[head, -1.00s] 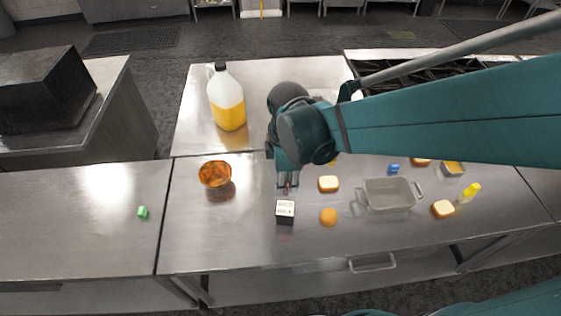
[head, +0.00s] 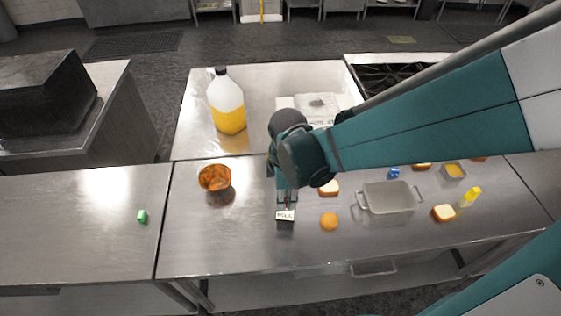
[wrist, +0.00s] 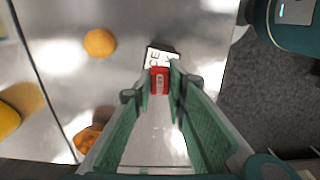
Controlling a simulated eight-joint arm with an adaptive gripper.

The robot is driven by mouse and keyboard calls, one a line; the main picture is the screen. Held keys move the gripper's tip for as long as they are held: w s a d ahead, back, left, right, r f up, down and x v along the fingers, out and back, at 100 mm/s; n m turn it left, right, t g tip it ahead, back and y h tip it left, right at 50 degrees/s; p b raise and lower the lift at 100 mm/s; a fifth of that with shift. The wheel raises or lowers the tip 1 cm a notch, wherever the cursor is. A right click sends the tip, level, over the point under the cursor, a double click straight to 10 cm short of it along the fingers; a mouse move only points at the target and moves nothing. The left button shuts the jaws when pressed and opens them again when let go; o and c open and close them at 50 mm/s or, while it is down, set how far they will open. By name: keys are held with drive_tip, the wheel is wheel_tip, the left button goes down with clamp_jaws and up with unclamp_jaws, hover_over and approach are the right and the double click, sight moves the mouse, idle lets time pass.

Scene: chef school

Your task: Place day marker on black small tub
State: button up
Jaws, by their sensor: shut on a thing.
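The day marker is a small red block (wrist: 160,81) with a pale mark on its face. My gripper (wrist: 160,88) is shut on it in the wrist view; in the head view my gripper (head: 286,198) points down over the tub. The black small tub (head: 285,225) has a white lettered label on top and stands on the steel counter. In the wrist view the tub (wrist: 162,57) shows just beyond the marker, partly covered by it. I cannot tell whether marker and tub touch.
An orange (head: 328,221) sits right of the tub, with a bread piece (head: 330,189) behind it. A grey metal pan (head: 388,197) stands farther right. An orange-brown bowl (head: 214,177) is left, and a yellow-filled jug (head: 227,105) behind.

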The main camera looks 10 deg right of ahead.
sight(285, 212)
drive_tip(key=shift+f, duration=0.25)
drive_tip(key=shift+f, duration=1.85)
drive_tip(key=shift+f+b, duration=0.2)
drive_tip(key=shift+b, duration=0.1)
drive_tip(key=o, duration=0.8)
drive_tip(key=shift+c, duration=0.2)
drive_tip(key=shift+r, duration=0.25)
drive_tip(key=shift+r+p, duration=0.6)
drive_tip(key=shift+r, duration=5.35)
